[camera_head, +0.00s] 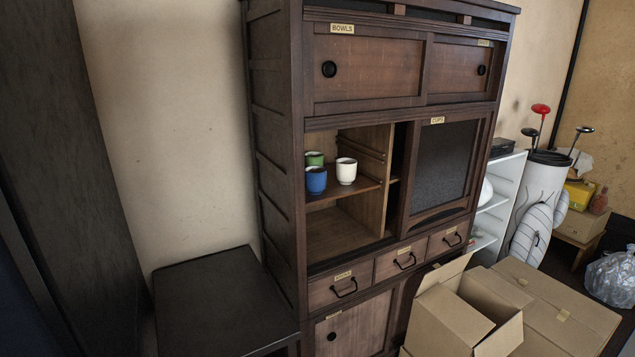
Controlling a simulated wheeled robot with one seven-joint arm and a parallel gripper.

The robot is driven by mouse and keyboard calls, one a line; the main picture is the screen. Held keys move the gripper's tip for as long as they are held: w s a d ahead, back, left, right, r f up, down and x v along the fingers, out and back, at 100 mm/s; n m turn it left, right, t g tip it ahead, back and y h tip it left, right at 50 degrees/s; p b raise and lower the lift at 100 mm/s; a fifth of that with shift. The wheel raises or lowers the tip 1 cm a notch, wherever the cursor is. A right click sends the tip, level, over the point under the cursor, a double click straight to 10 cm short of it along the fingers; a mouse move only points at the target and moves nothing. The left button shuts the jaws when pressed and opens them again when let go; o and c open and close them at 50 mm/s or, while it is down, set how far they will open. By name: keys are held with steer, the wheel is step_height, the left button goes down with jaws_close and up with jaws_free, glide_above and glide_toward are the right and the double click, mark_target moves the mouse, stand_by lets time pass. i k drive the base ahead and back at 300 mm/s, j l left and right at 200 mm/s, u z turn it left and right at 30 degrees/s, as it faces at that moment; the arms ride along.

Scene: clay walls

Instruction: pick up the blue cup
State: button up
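The blue cup (316,181) stands upright on a shelf (352,191) inside the open left part of a dark wooden cabinet. It is near the shelf's front left. A green cup (315,159) stands just behind it, and a white cup (346,171) stands to its right, with a small gap. The blue cup's front is in clear view. My gripper is not in view.
The cabinet's sliding door (444,168) covers the right half of the cup section. A low black table (222,300) stands left of the cabinet. Open cardboard boxes (463,318) sit before its lower right. A dark panel (62,170) fills the left edge.

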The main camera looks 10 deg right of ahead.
mark_target(316, 176)
steer(key=i+z, duration=0.1)
steer(key=z, duration=0.25)
steer(key=i+z, duration=0.1)
steer(key=z, duration=0.25)
steer(key=i+j+z, duration=0.2)
steer(key=i+j, duration=0.4)
steer(key=i+j+z, duration=0.25)
steer(key=i+j, duration=0.25)
steer(key=j, duration=0.15)
